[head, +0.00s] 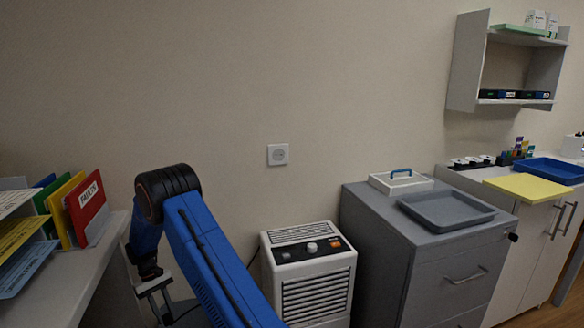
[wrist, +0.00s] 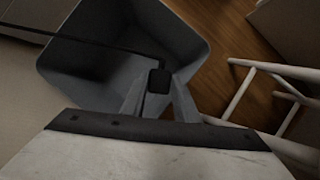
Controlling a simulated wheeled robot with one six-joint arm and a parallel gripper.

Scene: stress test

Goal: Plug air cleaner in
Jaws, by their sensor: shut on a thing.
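The air cleaner (head: 308,273), a white box with a slatted front and knobs on top, stands on the floor against the wall. A white wall socket (head: 278,154) is above it, with nothing in it. My gripper (head: 160,304) hangs low at the left, below and left of the socket and well apart from it. In the wrist view my gripper (wrist: 158,96) is shut on a small black plug (wrist: 159,79) at its fingertips. A dark cord (wrist: 100,47) runs from the plug to the upper left. The plug cannot be made out in the head view.
A grey bin (wrist: 190,38) lies beneath my gripper, and pale stool-like legs (wrist: 240,95) stand to its right over wooden floor. A shelf with coloured folders (head: 88,208) is at the left. A grey cabinet (head: 375,245) stands right of the air cleaner. The wall around the socket is bare.

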